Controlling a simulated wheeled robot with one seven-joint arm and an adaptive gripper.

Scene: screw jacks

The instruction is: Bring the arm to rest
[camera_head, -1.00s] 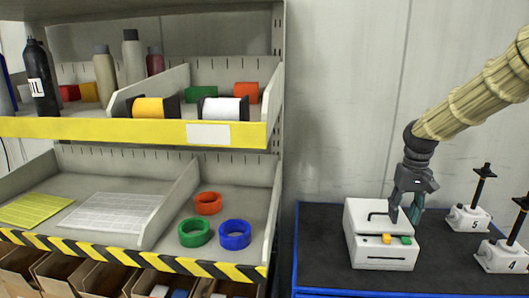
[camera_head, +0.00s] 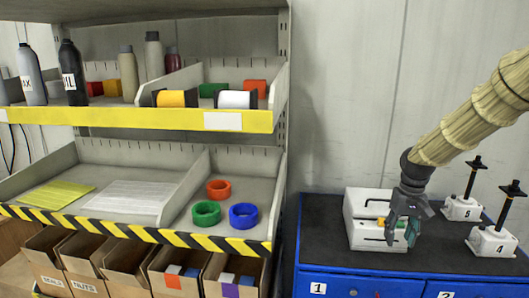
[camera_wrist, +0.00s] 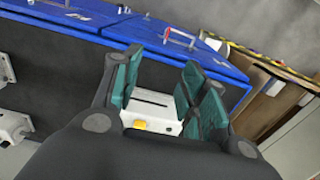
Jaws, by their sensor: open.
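My gripper (camera_head: 402,240) hangs pointing down in front of the right part of a white box (camera_head: 362,222) on the dark tabletop. Its fingers are apart and hide part of the box. In the wrist view my gripper (camera_wrist: 160,85) shows green pads spread wide, with nothing held between them. The white box (camera_wrist: 152,108) shows beyond the gap, with a dark slot and a yellow button (camera_wrist: 139,125). I cannot tell whether the fingers touch the box. My arm reaches in from the upper right.
Screw jacks numbered 5 (camera_head: 462,209) and 4 (camera_head: 491,242) stand upright to the right of my gripper. The dark tabletop (camera_head: 320,235) is bare left of the box, above blue drawers. A shelf (camera_head: 235,121) with bottles, spools and coloured rings (camera_head: 243,215) stands to the left.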

